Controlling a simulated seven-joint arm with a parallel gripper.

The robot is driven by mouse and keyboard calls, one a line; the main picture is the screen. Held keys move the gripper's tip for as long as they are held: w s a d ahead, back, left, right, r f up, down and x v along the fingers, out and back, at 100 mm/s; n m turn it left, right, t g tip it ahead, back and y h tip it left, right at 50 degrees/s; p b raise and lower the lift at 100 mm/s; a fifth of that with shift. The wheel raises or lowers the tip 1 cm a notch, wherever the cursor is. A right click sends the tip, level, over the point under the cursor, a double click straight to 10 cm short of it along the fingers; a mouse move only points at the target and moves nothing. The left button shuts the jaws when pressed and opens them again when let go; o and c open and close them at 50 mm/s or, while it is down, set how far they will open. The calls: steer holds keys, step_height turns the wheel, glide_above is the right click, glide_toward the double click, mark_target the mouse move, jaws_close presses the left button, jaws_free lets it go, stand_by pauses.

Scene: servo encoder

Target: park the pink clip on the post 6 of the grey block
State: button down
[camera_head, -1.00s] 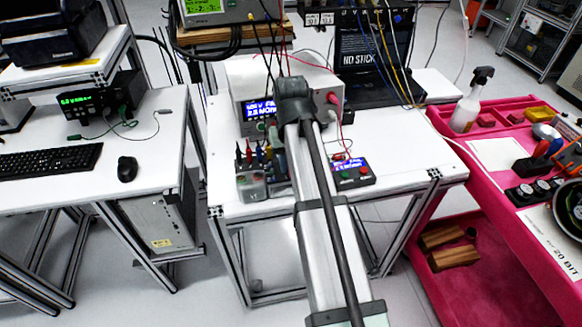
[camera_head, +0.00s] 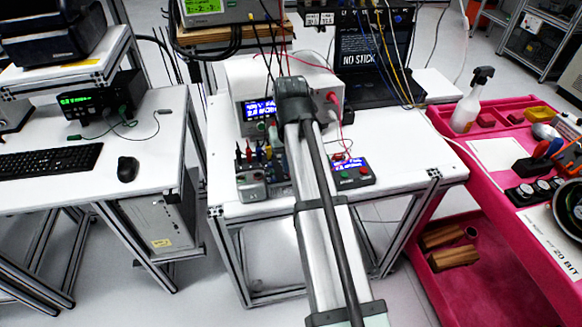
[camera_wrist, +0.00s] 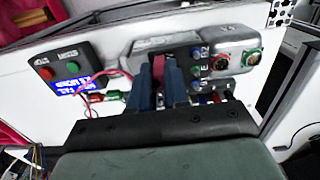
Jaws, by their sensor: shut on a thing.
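In the wrist view my gripper (camera_wrist: 160,78) has its two blue-grey fingers shut on the pink clip (camera_wrist: 158,66), which shows as a narrow reddish-pink strip between them. The grey block (camera_wrist: 236,40) lies just beyond the fingertips, with a row of labelled blue spots beside the right finger. I cannot read which post is number 6, and the fingers cover part of the block. I cannot tell whether the clip touches the block. In the head view the grey block (camera_head: 250,190) is left of my arm, and my arm hides the jaws and the clip.
A control box (camera_head: 352,173) with a blue display and buttons stands right of my arm. A bench instrument (camera_head: 250,80) stands behind, with red and black leads hanging near the block. Several coloured plugs (camera_head: 262,152) stand beside the block. The white table (camera_head: 410,160) is clear at right.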

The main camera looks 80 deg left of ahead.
steer(key=shift+r, duration=0.1)
steer(key=shift+r, duration=2.4)
steer(key=shift+w+f, duration=0.15)
steer(key=shift+f, duration=0.15)
steer(key=a, duration=0.2)
steer(key=a+f, duration=0.1)
steer(key=a, duration=0.1)
steer(key=w+a+f, duration=0.1)
steer(key=a, duration=0.1)
steer(key=shift+f, duration=0.1)
steer(key=a+n, duration=0.7)
steer(key=n, duration=1)
steer(key=shift+w+a+f+n, duration=0.15)
steer(key=shift+w+f+n, duration=0.1)
steer(key=shift+w+n, duration=0.15)
steer(key=shift+f, duration=0.15)
